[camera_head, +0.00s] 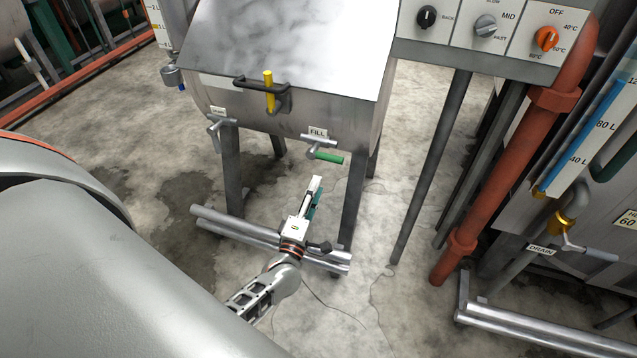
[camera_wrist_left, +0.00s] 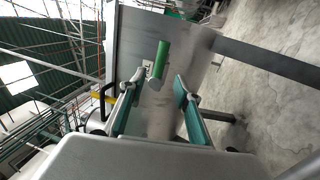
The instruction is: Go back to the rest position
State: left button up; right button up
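My left gripper (camera_head: 314,184) is below the front of the steel drum dyer (camera_head: 290,40), pointing up toward its FILL valve (camera_head: 318,146). The valve has a green-gripped handle (camera_head: 329,158), which points to the right. In the left wrist view my left gripper (camera_wrist_left: 158,82) is open, its two teal-padded fingers well apart with nothing between them. The green handle (camera_wrist_left: 160,60) shows beyond the fingertips there, apart from them. My right gripper is in neither view.
Steel pipes (camera_head: 240,229) run low between the dyer's legs, close to my left gripper. A yellow-handled latch (camera_head: 269,92) is on the dyer's front. A control panel (camera_head: 488,30), a red pipe (camera_head: 500,170) and a DRAIN valve (camera_head: 565,240) stand right. Open floor (camera_head: 375,320) lies in front.

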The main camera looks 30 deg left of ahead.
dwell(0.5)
pick_arm(q)
jog(key=s+d+f+m+g+h+p, duration=0.1)
jog(key=s+d+f+m+g+h, duration=0.1)
jog(key=s+d+m, duration=0.3)
jog(key=s+d+f+m+g+h+p, duration=0.1)
jog(key=s+d+m+g+h+p, duration=0.1)
jog(key=s+m, duration=0.9)
jog(key=s+d+f+m+g+h+p, duration=0.1)
jog(key=s+d+f+m+g+h, duration=0.1)
jog(key=s+d+m+g, duration=0.3)
jog(key=s+d+m+h, duration=0.1)
jog(key=s+d+m, duration=0.1)
jog(key=s+m, duration=0.1)
jog(key=shift+s+d+f+m+p, duration=0.35)
jog(key=shift+d+m+p, duration=0.05)
jog(key=shift+m, duration=0.3)
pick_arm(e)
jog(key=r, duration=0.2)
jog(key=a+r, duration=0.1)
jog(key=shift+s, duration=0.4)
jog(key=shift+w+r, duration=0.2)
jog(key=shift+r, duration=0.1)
